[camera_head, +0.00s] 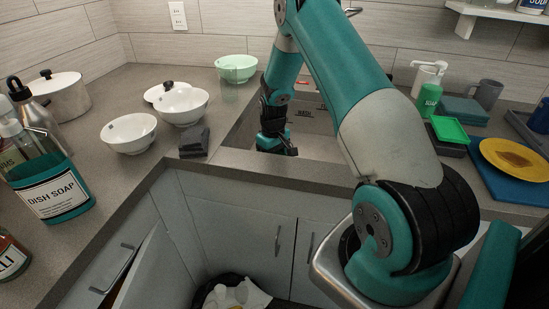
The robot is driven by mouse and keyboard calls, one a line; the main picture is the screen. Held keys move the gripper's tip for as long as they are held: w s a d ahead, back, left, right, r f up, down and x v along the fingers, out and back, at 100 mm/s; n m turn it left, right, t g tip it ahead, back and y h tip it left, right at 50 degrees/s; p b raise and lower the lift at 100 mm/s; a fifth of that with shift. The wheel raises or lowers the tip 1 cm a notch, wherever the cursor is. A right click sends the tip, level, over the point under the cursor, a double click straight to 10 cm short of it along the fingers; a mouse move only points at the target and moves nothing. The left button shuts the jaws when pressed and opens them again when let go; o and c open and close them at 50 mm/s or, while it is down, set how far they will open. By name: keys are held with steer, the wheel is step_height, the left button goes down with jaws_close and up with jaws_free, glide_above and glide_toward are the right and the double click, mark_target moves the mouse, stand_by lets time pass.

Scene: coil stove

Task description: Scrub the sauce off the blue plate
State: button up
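No plate that is clearly blue shows. At the right a yellow round plate (502,153) with a brown smear lies on a flat blue mat or board (479,170). A blue item (540,117) is cut off at the right edge; I cannot tell what it is. A flat green piece (449,130), maybe a sponge, sits on a dark holder beside the yellow plate. My gripper (277,146) points down at the near left part of the sink. Its fingers are small and partly hidden, so its opening and any held thing cannot be made out.
The sink (318,146) is largely hidden by my arm; a small reddish thing (302,84) shows inside. White bowls (129,133), a dark grey block (194,141), a pot (60,97) and dish soap (50,187) stand left.

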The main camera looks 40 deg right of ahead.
steer(key=shift+r+p, duration=0.9)
steer(key=shift+r, duration=0.7)
